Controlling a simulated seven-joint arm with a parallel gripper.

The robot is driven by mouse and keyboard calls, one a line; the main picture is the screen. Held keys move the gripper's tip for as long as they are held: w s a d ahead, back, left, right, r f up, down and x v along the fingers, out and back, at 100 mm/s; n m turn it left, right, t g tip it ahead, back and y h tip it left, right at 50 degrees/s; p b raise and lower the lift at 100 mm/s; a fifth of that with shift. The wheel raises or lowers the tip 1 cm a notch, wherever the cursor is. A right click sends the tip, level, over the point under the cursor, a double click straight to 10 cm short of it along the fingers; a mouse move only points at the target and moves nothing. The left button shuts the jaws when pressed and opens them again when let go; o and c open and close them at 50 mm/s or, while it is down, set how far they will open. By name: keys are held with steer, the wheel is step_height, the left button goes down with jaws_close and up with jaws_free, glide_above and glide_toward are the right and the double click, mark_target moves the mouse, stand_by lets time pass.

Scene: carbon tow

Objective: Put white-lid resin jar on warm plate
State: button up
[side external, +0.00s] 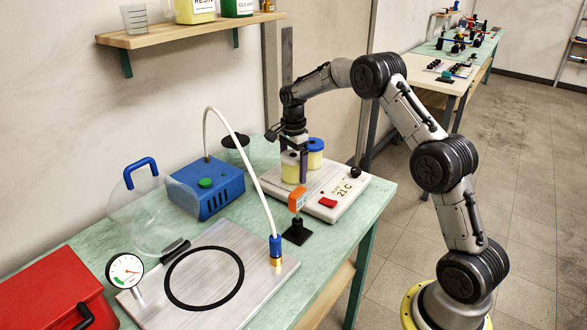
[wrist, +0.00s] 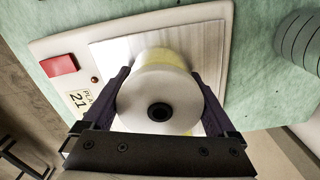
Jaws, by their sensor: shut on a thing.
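The white-lid resin jar (side external: 290,172), with a pale yellow body, is between the fingers of my gripper (side external: 294,164), over the metal top of the warm plate (side external: 340,203). In the wrist view its round white lid (wrist: 157,92) with a dark centre faces the camera, and my gripper (wrist: 158,82) is shut on its sides. The warm plate (wrist: 110,58) shows beneath it. The jar is upright and its base looks at or very near the plate top; I cannot tell whether it touches.
A blue-lid yellow jar (side external: 315,153) stands on the plate's back right, close to my gripper. An orange device on a black stand (side external: 297,205) is in front of the plate. A blue pump box (side external: 210,188) with a white hose (side external: 235,135) is to the left.

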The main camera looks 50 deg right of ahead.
steer(key=shift+f, duration=0.15)
steer(key=o, duration=1.3)
steer(key=shift+o, duration=0.2)
